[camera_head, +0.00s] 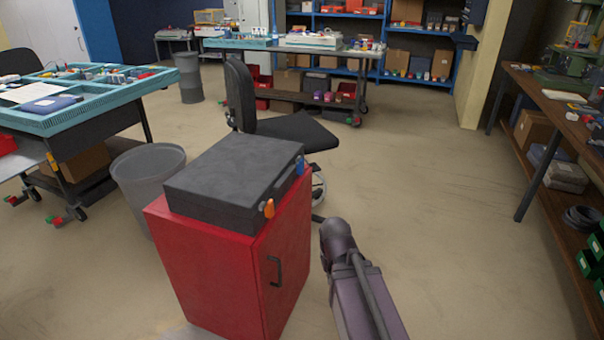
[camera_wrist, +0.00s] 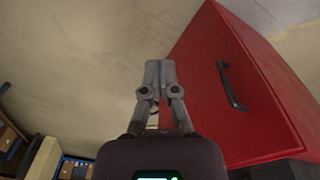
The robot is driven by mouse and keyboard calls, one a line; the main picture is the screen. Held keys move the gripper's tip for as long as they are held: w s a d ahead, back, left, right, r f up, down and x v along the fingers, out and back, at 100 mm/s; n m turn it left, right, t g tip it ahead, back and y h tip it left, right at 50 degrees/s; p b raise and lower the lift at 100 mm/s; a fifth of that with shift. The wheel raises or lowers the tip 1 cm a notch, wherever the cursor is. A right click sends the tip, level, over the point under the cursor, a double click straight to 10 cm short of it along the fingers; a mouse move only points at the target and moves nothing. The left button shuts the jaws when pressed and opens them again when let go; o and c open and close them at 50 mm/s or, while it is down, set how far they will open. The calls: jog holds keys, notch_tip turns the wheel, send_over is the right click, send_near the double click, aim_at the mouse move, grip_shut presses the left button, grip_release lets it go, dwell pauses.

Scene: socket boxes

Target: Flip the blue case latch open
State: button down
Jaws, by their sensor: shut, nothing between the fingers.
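A closed dark grey case (camera_head: 232,180) lies flat on top of a red cabinet (camera_head: 225,262). Its front right side carries a blue latch (camera_head: 300,166) towards the far corner and an orange latch (camera_head: 269,208) towards the near corner. My gripper (camera_wrist: 160,64) is shut and empty in the wrist view, with its fingertips together over the floor beside the red cabinet (camera_wrist: 232,95). It is apart from the case. The latches do not show in the wrist view. In the head view my arm is to the right of the cabinet, and the gripper fingers are hidden.
The cabinet door has a black handle (camera_head: 274,271) facing my arm. A grey bin (camera_head: 150,180) and a black office chair (camera_head: 290,128) stand close behind the cabinet. A workbench (camera_head: 560,105) runs along the right. The floor between the cabinet and that bench is clear.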

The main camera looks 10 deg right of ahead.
jog(key=w+d+r+n+t+h+b, duration=0.25)
jog(key=w+d+t, duration=0.3)
jog(key=w, duration=0.45)
jog(key=w+d+r+n+t+h+b, duration=0.2)
jog(key=w+d+r+t+h+b, duration=0.15)
jog(key=w+t, duration=0.45)
jog(key=w+a+r+n+t+y+b, duration=0.1)
jog(key=w+a+n+t+y+b, duration=0.2)
jog(key=w+a+n+y, duration=0.7)
jog(key=shift+w+a+r+n+y+b, duration=0.45)
jog(key=shift+n+b, duration=0.4)
jog(key=shift+n, duration=2.4)
jog(key=shift+s+d+f+t, duration=0.1)
jog(key=shift+s+t, duration=0.05)
jog(key=shift+t, duration=0.1)
